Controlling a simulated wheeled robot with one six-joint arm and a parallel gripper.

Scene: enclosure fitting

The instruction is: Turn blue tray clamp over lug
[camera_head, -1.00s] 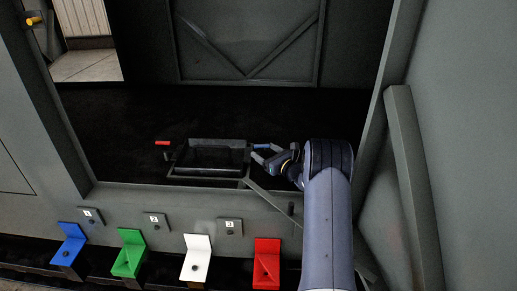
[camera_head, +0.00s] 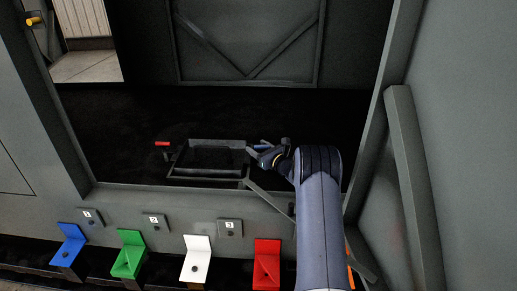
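The dark rectangular tray frame (camera_head: 205,172) lies on the black floor of the enclosure, near its front sill. The blue clamp (camera_head: 264,146) is a small bar at the frame's back right corner, partly hidden by my gripper. My gripper (camera_head: 262,153) is at that corner, with its fingers at or very near the blue clamp. The fingers are small and overlap the clamp, so I cannot tell whether they are shut on it. The lug is too small and dark to make out.
A red clamp (camera_head: 162,144) sits at the frame's left back corner. Blue (camera_head: 70,245), green (camera_head: 129,254), white (camera_head: 196,259) and red (camera_head: 267,264) brackets line the front below the sill. A grey wall and post (camera_head: 413,190) stand close on the right.

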